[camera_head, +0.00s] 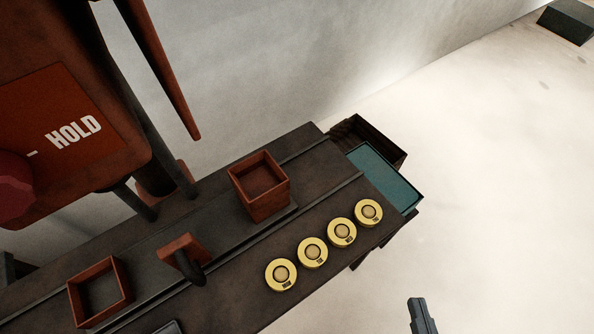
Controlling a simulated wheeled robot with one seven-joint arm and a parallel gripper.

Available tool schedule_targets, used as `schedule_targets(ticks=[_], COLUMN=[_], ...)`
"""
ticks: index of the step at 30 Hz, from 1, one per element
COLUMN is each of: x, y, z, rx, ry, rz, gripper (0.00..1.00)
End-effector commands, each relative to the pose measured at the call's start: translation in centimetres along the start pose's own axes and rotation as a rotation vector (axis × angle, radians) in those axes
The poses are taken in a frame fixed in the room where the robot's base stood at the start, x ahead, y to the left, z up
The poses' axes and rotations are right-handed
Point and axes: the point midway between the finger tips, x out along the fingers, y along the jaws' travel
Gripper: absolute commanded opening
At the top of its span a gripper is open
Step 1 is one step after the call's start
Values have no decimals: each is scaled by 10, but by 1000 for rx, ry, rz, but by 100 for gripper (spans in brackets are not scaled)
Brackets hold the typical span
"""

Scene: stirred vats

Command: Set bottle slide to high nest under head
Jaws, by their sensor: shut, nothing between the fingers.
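The bottle slide (225,232) is a dark strip running diagonally along the dark bench. A taller red-brown square nest (268,204) stands near its right end. A lower, open square frame (126,287) sits near its left end. Between them is a red-brown block with a black handle (193,270). A large red-brown machine body marked HOLD (75,132) is at the upper left; I cannot tell exactly which nest lies under the head. My gripper (417,302) is shut and empty at the bottom edge, right of the bench and apart from the slide; only its tip shows.
Several yellow round discs (312,252) lie in a row on the bench's front side. A dark open box (378,134) and a teal tray (384,178) are at the bench's right end. A dark red knob (14,185) is at the left edge.

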Motion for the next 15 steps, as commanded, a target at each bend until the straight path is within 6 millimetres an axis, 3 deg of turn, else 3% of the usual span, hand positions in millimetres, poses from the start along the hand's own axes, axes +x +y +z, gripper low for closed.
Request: schedule_targets(ticks=[1, 8, 15], x=[19, 104, 194], y=[-1, -8, -20], z=[-10, -33, -83], rx=[17, 86, 133], ry=[14, 25, 22], rz=[2, -15, -73], gripper=[0, 0, 0])
